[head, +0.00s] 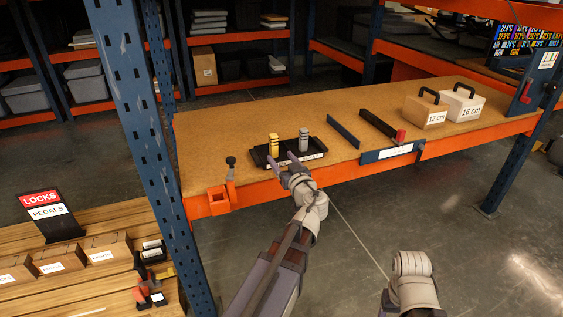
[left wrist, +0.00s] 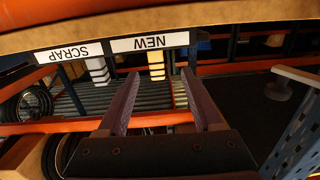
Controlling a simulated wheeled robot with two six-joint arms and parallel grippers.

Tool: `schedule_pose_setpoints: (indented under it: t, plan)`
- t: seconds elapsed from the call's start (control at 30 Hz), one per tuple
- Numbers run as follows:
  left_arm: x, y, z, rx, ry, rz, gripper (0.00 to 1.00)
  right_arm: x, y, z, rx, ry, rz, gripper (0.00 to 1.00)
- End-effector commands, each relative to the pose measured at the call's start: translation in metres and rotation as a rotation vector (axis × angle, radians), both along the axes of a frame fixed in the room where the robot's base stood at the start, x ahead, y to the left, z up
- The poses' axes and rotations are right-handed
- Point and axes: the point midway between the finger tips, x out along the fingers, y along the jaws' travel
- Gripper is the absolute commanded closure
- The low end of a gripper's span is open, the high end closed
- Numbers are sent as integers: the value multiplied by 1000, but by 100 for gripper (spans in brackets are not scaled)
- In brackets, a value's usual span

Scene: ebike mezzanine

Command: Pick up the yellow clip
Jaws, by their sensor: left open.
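The yellow clip (head: 273,144) stands upright in a small black tray (head: 321,148) near the front edge of the workbench. A grey clip (head: 303,139) stands to its right in the same tray. My left gripper (head: 277,157) is open and empty at the front of the tray, just short of the yellow clip. In the left wrist view, which is upside down, the yellow clip (left wrist: 156,66) appears beyond and between the two open fingers (left wrist: 160,76), near the NEW label. The grey clip (left wrist: 97,70) is by the SCRAP label, outside the fingers.
A blue bar (head: 343,132), a black bar with a red end (head: 380,126) and two weights (head: 425,111) (head: 463,103) lie farther right on the bench (head: 235,122). A blue upright (head: 150,150) and an orange bracket (head: 219,199) are on the left.

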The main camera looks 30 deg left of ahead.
Motion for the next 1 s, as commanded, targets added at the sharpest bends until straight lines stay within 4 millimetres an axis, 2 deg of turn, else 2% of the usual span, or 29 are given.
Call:
schedule_pose_setpoints:
  t: [0.07, 0.27, 0.5, 0.7, 1.0]
  plan:
    - [2, 3, -1, 9, -22, -7, 32, 0, 0, -5, 0, 0, 0, 34]
    - [5, 5, 3, 13, -32, -12, 32, 0, 0, -4, 0, 0, 0, 34]
    - [20, 22, 3, 12, -30, -10, 32, 0, 0, -4, 0, 0, 0, 34]
    - [23, 25, 3, 12, -30, -11, 32, 0, 0, -3, 0, 0, 0, 34]
    - [51, 53, 6, 12, -30, -8, 32, 0, 0, 0, 0, 0, 0, 34]
